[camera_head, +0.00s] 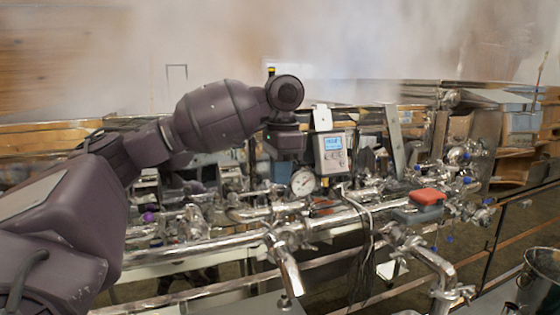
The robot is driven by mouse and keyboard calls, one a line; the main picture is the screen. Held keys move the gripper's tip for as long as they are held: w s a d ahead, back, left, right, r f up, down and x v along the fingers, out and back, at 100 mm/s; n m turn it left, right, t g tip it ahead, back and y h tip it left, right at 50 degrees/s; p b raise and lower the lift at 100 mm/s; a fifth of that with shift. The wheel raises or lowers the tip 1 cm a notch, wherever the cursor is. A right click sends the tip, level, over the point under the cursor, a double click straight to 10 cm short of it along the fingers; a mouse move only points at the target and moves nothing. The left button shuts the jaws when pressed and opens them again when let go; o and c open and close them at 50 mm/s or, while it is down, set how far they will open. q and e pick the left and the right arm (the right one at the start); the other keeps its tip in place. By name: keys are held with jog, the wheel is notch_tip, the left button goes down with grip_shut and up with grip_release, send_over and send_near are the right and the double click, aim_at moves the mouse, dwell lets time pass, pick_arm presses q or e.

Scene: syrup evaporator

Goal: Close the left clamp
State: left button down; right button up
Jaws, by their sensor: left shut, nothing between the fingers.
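Shiny metal pipes with several clamps and fittings run across the evaporator's front. One pipe joint with a clamp-like fitting (272,240) sits at the middle, above a downward pipe. Which fitting is the left clamp, and whether it is open, I cannot tell. My left arm reaches in from the left, and its dark gripper (285,142) points down behind the front pipe, just above the round gauge. It is shut and empty; its fingertips are hard to make out. It looks apart from the front joint. My right gripper is not in view.
A round dial gauge (303,182) and a grey digital display box (331,154) stand close to the gripper. A red-topped box (427,197) sits on the pipes at right. Cables (367,235) hang at the middle. A metal bucket (540,285) stands at lower right. Steam blurs the back.

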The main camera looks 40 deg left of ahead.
pick_arm(q)
send_over(279, 218)
notch_tip(279, 218, down, 5)
jog(key=shift+w+r, duration=0.1)
jog(key=shift+s+a+f, duration=0.35)
jog(key=shift+s+f, duration=0.25)
jog(key=shift+f, duration=0.15)
jog(key=shift+s+a+f, duration=0.3)
jog(key=shift+s+f, duration=0.25)
jog(key=shift+f, duration=0.2)
jog(key=shift+f, duration=0.1)
